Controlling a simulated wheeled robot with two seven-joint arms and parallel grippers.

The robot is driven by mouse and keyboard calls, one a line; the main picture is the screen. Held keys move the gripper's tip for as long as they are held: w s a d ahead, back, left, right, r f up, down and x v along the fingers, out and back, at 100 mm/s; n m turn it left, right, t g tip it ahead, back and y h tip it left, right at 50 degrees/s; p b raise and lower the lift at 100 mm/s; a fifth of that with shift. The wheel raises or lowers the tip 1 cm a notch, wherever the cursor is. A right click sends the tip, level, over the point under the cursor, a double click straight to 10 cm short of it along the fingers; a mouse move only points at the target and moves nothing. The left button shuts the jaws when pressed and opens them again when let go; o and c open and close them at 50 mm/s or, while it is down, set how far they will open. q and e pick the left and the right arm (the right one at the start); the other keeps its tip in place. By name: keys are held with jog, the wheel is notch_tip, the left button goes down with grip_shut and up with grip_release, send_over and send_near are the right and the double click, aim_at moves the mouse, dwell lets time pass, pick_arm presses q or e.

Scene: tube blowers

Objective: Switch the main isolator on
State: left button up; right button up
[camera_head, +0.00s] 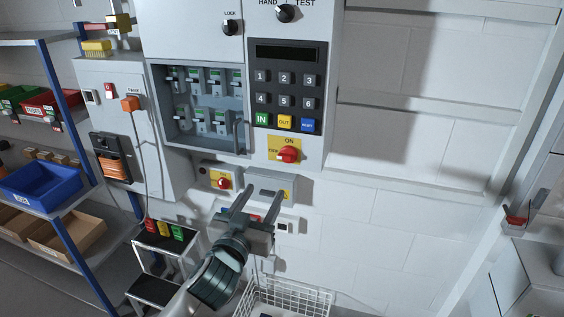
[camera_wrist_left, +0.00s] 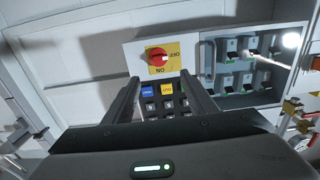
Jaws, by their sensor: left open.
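The main isolator (camera_head: 288,154) is a red rotary knob on a yellow plate marked ON at the top and OFF at the left, low on the grey panel below the keypad. In the left wrist view the knob (camera_wrist_left: 157,55) appears upside down, with its white mark on the OFF side. My left gripper (camera_head: 264,190) is open and empty, below and a little left of the knob in the head view, not touching it. In the left wrist view its two fingers (camera_wrist_left: 160,77) stand apart, with the knob beyond them. My right gripper is not in view.
A keypad (camera_head: 287,88) sits above the isolator. A recessed bay of breakers (camera_head: 204,100) with a handle is to its left. A smaller red knob (camera_head: 224,183) on a grey box is below left. A white wire basket (camera_head: 290,297) stands below. The wall at right is bare.

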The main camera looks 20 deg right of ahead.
aim_at(284, 159)
pick_arm(q)
jog(key=p+x, duration=0.3)
jog(key=x, duration=1.1)
jog(key=shift+r+p, duration=0.1)
jog(key=shift+p, duration=0.2)
jog(key=shift+x, duration=0.8)
jog(key=c, duration=1)
